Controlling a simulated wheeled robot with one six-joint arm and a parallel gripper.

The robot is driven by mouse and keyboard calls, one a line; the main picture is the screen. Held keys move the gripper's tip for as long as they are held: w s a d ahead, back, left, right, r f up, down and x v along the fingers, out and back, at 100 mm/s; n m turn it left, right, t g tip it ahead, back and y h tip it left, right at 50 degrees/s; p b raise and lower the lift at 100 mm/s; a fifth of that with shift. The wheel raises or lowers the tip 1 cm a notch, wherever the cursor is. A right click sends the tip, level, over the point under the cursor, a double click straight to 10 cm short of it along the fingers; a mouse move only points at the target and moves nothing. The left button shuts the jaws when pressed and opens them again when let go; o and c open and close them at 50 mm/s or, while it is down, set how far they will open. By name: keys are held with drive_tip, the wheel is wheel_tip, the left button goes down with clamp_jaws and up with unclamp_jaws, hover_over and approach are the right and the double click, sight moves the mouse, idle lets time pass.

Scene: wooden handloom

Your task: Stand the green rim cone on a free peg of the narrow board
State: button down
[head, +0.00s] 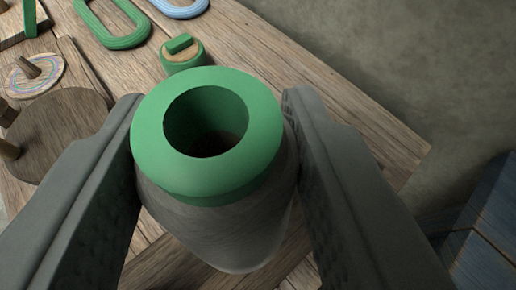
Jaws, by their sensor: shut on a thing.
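The green rim cone (265,125) fills the middle of the head view. It has a thick green rim, a dark round hole and a grey body tapering away below. My gripper (212,105) is shut on it, with one dark jaw at each side. The cone is held above the wooden table, its open green end toward the camera. I cannot surely tell the narrow board or a free peg in this view. The cone and jaws hide much of the table.
At the left lie a brown round disc (62,135) and a pale striped disc (45,78) with a peg. Green (125,38) and blue (180,8) loops and a small green-sided item (183,57) lie behind. The plank table (330,95) is bare at right; a dark blue box (485,235) stands beyond its edge.

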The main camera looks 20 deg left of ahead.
sight(239, 263)
wheel_tip(239, 263, down, 9)
drive_tip(key=shift+f, duration=0.15)
idle(0.9)
drive_tip(key=c, duration=0.8)
unclamp_jaws()
drive_tip(key=shift+o, duration=0.2)
drive_tip(key=v, duration=1.7)
drive_tip(key=shift+d, duration=0.25)
drive_tip(key=shift+s+f, duration=0.1)
drive_tip(key=shift+s, duration=0.05)
